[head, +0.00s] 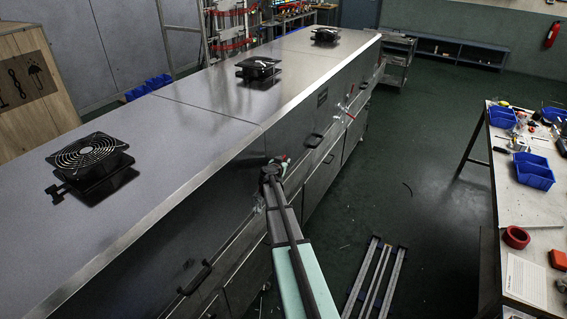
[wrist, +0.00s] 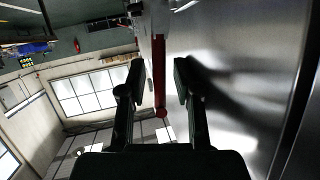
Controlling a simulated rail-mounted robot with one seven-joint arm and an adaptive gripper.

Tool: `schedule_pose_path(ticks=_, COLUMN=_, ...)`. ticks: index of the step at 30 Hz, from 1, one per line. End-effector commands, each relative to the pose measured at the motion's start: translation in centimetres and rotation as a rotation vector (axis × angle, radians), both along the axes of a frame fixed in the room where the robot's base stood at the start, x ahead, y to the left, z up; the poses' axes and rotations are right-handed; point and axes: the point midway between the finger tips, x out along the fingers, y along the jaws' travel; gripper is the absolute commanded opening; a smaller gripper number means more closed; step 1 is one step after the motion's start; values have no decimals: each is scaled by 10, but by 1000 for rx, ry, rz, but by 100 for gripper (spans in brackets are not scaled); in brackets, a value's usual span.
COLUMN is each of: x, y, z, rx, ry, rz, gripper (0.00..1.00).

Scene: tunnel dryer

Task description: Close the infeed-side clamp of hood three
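A red clamp handle (wrist: 159,75) stands between the two black fingers of my gripper (wrist: 157,82) in the wrist view. The fingers are apart, with a gap showing on both sides of the handle. Metal clamp parts beyond the handle are only partly seen, so its latch state is unclear. In the head view my arm reaches along the front of the long steel dryer (head: 215,178); its end hides the fingers and most of the clamp there. Another clamp with a red handle (head: 350,112) shows farther along the dryer front. I cannot tell the hood number.
Black fans (head: 90,152) sit on the dryer top. Black pull handles (head: 315,140) stick out from its front panels. A workbench (head: 535,205) with blue bins stands at the right. A metal frame (head: 375,280) lies on the floor. The aisle between is otherwise mostly clear.

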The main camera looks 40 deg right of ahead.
Motion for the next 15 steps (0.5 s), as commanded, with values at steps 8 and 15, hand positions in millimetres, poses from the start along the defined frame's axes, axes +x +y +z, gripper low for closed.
schedule_pose_path(ticks=8, x=1, y=1, z=0, rx=2, ry=-2, rz=3, gripper=40)
schedule_pose_path(ticks=15, x=-6, y=10, z=3, rx=2, ry=-3, rz=4, gripper=40)
